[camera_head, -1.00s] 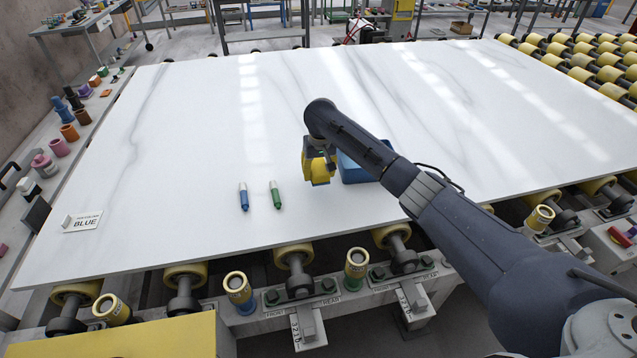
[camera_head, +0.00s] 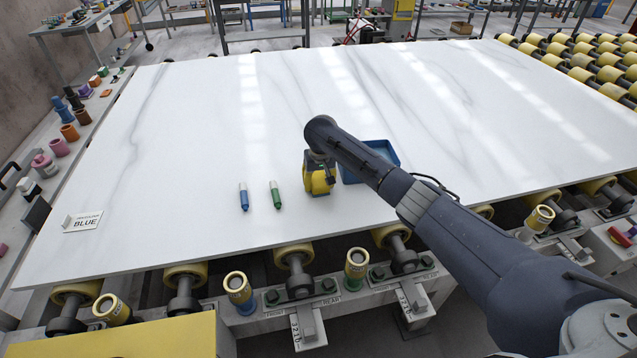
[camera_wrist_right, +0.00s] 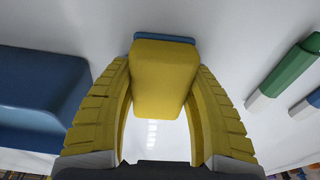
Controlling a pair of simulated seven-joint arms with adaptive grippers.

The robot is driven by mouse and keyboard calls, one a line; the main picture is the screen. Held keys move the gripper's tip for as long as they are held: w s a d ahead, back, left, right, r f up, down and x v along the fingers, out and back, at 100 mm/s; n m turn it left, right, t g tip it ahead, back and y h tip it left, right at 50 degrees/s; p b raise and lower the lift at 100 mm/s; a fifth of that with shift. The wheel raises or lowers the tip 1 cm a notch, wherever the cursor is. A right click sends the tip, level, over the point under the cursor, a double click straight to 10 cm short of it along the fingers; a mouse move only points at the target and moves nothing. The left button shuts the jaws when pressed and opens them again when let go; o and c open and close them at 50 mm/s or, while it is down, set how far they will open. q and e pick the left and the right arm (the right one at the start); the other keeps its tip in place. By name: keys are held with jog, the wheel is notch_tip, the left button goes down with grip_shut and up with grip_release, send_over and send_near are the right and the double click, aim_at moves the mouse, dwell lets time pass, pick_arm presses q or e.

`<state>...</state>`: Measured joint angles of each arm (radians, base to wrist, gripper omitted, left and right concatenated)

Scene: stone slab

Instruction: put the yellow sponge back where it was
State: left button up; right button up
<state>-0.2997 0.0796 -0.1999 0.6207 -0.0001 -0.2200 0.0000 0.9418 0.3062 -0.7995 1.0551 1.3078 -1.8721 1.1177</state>
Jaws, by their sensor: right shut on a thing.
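The yellow sponge (camera_wrist_right: 165,75), with a blue layer at its far end, is between the yellow fingers of my right gripper (camera_wrist_right: 160,105) in the right wrist view. The fingers are shut on it. In the head view my right gripper (camera_head: 319,182) is low over the white slab, just left of the blue tray (camera_head: 385,150). The sponge is hard to tell from the yellow fingers there, and I cannot tell whether it touches the slab. My left gripper is not in view.
A blue marker (camera_head: 244,197) and a green marker (camera_head: 276,195) lie left of my right gripper. A card reading BLUE (camera_head: 83,221) lies at the slab's left edge. The slab (camera_head: 190,150) is clear around them. Rollers line its front edge.

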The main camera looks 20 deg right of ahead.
aim_at(320, 182)
jog(key=o, duration=1.1)
jog(key=shift+f, duration=0.1)
jog(key=r, duration=0.4)
jog(key=s+r, duration=0.1)
jog(key=r, duration=0.7)
jog(key=shift+s+a+r, duration=0.1)
jog(key=shift+s, duration=0.3)
